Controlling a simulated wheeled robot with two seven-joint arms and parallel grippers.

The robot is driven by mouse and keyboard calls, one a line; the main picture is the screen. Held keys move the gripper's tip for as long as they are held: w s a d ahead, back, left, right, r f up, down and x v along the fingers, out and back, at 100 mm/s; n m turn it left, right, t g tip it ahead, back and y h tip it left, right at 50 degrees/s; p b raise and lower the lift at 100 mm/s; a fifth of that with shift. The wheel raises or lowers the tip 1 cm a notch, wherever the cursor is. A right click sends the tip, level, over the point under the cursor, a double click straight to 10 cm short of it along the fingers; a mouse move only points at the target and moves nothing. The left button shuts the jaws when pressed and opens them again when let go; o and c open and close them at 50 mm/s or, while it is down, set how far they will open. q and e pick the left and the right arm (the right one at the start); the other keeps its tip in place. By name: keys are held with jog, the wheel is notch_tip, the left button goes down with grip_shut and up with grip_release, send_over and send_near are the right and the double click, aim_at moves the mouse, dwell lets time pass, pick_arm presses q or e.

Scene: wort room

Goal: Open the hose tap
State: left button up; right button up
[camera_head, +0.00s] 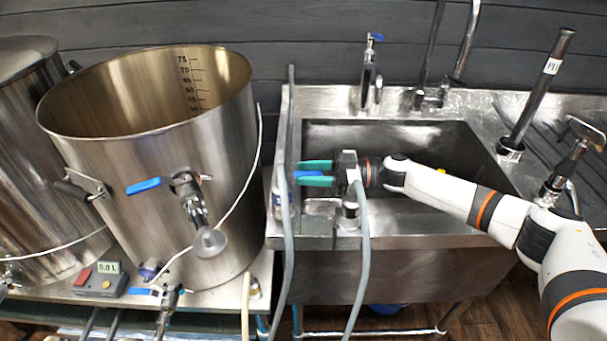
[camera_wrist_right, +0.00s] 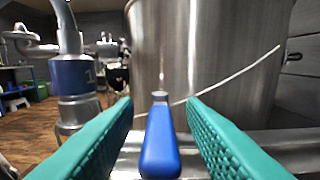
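A tap lever with a blue handle (camera_head: 307,174) sits at the front left of the sink, near the grey hoses. My right gripper (camera_head: 315,173) has two teal fingers, open on either side of this handle. In the right wrist view the blue handle (camera_wrist_right: 160,145) points towards the camera between the fingers (camera_wrist_right: 160,130), with a gap on each side. The tap's body is mostly hidden behind my gripper in the head view. My left gripper is not in view.
A large steel pot (camera_head: 110,175) with a blue-handled valve stands left of the sink (camera_head: 440,240). A grey hose (camera_head: 361,260) hangs over the sink's front. Another tap (camera_head: 370,75) with a blue lever stands at the back. A black pipe (camera_head: 540,85) stands at right.

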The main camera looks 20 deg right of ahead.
jog(key=shift+x, duration=0.8)
grip_shut()
